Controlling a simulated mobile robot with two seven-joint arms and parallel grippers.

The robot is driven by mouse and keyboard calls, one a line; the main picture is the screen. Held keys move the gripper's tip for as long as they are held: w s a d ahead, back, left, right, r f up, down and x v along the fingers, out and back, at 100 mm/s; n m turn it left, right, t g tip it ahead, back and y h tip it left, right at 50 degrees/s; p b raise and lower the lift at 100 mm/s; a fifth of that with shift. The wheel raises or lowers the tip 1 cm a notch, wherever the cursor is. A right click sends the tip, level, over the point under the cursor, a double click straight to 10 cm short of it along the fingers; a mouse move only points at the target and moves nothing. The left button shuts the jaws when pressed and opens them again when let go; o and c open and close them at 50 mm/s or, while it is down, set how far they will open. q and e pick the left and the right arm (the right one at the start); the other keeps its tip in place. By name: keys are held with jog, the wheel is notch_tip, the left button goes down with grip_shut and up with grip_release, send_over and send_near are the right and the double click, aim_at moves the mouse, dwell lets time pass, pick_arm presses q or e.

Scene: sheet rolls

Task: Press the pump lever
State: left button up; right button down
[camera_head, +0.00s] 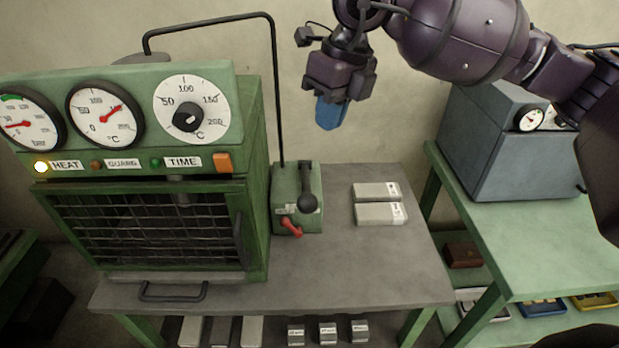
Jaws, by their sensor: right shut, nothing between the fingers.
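The pump (312,214) is a small green box on the grey table, to the right of the green press. Its black lever (306,187) stands up at the box's right side, with a dark round knob near its lower end. A small red handle (291,226) sits low on the pump's front. My right gripper (331,115) comes in from the upper right. Its blue fingers are shut and empty, pointing down, in the air above the pump and apart from it. My left gripper is not in view.
The green press (255,190) has gauges, a dial and a mesh door. A thin black pipe (274,80) rises behind the pump. Two pale blocks (378,191) lie right of the pump. A grey box (500,150) stands on the green right-hand table. The grey table's front right is clear.

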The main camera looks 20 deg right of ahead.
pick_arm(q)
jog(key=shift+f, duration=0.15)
pick_arm(e)
jog(key=m, duration=0.8)
jog(key=shift+m+g, duration=0.3)
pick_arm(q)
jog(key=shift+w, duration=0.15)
pick_arm(e)
jog(key=shift+a, duration=0.1)
jog(key=p, duration=0.2)
send_near(309, 195)
jog(key=f, duration=0.4)
jog(key=a+f, duration=0.1)
jog(key=f, duration=0.1)
jog(key=shift+a+f, duration=0.1)
jog(key=shift+f, duration=0.3)
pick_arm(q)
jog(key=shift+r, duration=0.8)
pick_arm(e)
jog(key=shift+f, duration=0.35)
